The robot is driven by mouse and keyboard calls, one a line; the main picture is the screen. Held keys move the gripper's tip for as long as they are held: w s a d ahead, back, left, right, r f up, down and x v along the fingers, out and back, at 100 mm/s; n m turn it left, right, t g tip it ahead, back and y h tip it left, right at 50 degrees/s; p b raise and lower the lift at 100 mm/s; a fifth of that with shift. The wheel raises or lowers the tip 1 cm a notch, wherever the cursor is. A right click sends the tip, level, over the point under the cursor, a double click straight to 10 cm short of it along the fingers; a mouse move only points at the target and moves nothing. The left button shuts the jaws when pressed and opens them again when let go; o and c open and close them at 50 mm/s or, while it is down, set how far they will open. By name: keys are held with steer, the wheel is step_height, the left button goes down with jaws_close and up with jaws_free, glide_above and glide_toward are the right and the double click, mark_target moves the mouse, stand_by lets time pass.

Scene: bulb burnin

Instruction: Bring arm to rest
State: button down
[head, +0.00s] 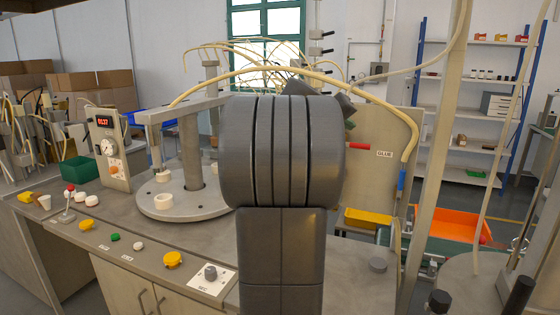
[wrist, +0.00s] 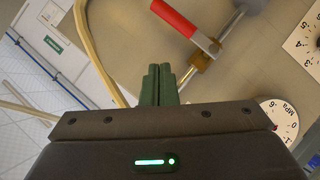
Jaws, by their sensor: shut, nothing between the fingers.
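My gripper (wrist: 159,84) shows in the wrist view with its two dark green fingers together and nothing between them. The fingers point up toward a beige panel and appear apart from everything around them. In the head view my dark grey arm stands upright in the middle, and my gripper cannot be made out clearly behind it. My arm also hides part of the bench and the panel behind.
In the wrist view, a red-handled valve (wrist: 183,22), a pressure gauge (wrist: 279,117) and a beige hose (wrist: 97,50) surround the fingers. In the head view, a round platform (head: 190,216) stands left of my arm; an orange bin (head: 452,224) sits at right.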

steer(key=s+r+m+t+y+p, duration=0.15)
steer(key=s+r+m+y, duration=0.35)
steer(key=s, duration=0.5)
steer(key=w+d+f+n+g+h, duration=0.1)
steer(key=w+d+f+n+h, duration=0.15)
steer(key=w+f, duration=0.4)
steer(key=w+a+r+n+h+p, duration=0.1)
steer(key=w+a+n+h+p, duration=0.2)
steer(key=w+a+n+h, duration=0.2)
steer(key=a+n+h, duration=0.2)
steer(key=n, duration=0.1)
steer(key=shift+w+a+n+t+h, duration=0.25)
steer(key=shift+w+n+t+h, duration=0.05)
steer(key=shift+n+t+h, duration=0.05)
stand_by(1.4)
